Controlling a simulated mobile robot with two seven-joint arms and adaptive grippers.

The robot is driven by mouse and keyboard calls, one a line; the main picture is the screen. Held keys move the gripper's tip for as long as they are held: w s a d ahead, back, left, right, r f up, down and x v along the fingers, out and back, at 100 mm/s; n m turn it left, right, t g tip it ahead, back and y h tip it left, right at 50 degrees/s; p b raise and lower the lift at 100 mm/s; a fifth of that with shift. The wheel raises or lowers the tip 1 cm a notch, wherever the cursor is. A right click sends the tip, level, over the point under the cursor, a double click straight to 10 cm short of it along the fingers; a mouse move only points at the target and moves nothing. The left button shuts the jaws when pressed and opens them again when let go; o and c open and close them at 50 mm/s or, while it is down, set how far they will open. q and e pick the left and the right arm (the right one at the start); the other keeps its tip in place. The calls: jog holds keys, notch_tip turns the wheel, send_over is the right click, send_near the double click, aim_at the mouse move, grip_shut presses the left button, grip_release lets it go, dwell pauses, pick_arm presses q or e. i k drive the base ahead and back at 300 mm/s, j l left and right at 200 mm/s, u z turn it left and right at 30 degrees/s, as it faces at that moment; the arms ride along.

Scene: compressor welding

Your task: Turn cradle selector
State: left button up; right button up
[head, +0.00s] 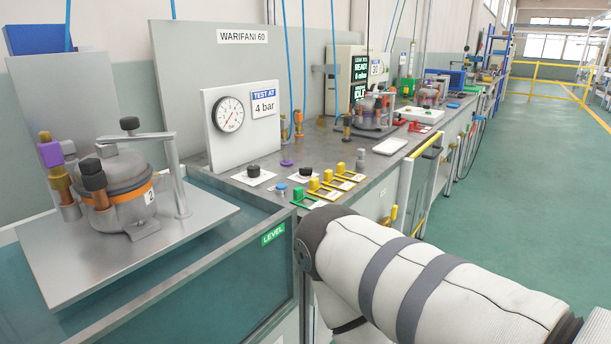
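Two black knobs on white label plates sit on the grey bench top, a left knob (253,170) and a right knob (306,173). The labels are too small to read, so I cannot tell which knob is the cradle selector. A compressor (122,202) marked 2 sits on a flat metal plate (60,262) under a clamp arm (137,138), at the left over a water tank (200,264). Neither gripper is in view. Only a white, grey-banded link of my arm shows, coming in from the lower right.
A pressure gauge (228,114) stands behind the knobs beside a "4 bar" sign (264,105). Yellow clips (328,176) and a green clip (298,195) lie along the bench front. Farther back are a screen (359,80) and a white tray (419,115). Green floor (530,190) is open at right.

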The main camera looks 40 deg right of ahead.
aim_at(306, 171)
jog(key=l+u, duration=0.1)
jog(key=l, duration=0.45)
jog(key=k+l+u, duration=0.1)
jog(key=l, duration=0.45)
jog(key=k+l+u, duration=0.1)
jog(key=l, duration=0.4)
